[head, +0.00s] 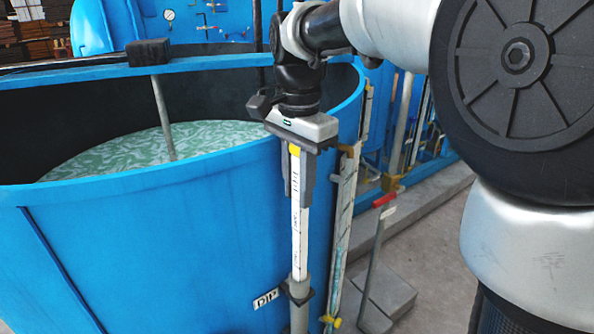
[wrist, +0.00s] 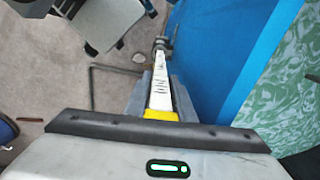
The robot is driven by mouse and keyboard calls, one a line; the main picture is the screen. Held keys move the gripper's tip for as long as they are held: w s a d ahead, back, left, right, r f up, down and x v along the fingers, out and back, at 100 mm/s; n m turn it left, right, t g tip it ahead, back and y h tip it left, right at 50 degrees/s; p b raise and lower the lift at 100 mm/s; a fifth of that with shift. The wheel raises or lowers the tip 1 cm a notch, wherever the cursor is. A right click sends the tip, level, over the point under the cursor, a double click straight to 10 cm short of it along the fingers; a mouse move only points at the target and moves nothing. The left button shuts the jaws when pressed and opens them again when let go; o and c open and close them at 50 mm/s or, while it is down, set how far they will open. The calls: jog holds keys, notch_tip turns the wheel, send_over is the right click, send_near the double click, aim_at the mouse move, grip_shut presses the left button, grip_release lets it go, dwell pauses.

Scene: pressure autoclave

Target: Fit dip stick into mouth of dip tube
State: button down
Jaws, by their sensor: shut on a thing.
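The dip stick (head: 299,225) is a long white strip with dark markings and a yellow top. My gripper (head: 298,178) points down and is shut on its upper part, beside the blue tank's outer wall. The stick hangs close to upright. The dip tube (head: 299,315) is a grey pipe with a dark clamp, at the tank wall beside a DIP label. The stick's lower end meets the tube's mouth in the head view; I cannot tell whether it is inside. The wrist view shows the stick (wrist: 160,92) running away toward the tube top (wrist: 161,43).
The open blue tank (head: 150,240) holds greenish liquid (head: 200,140). A sight gauge (head: 343,225) stands right of the tube. A red-handled lever (head: 384,200) and a grey block (head: 388,290) are farther right on the floor. A black block (head: 148,52) sits on the tank's crossbar.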

jog(key=shift+f+b, duration=0.3)
jog(key=shift+f, duration=0.15)
jog(key=c, duration=1.4)
grip_release()
jog(key=shift+c, duration=0.2)
jog(key=shift+f, duration=0.1)
notch_tip(320, 180, up, 18)
jog(key=p, duration=0.3)
jog(key=shift+f, duration=0.15)
jog(key=s+d+f+n+t, duration=0.5)
jog(key=s+d+f+n, duration=0.4)
jog(key=s+d+f, duration=0.4)
jog(key=s+f, duration=0.3)
jog(key=shift+n+t, duration=0.3)
jog(key=shift+n, duration=0.1)
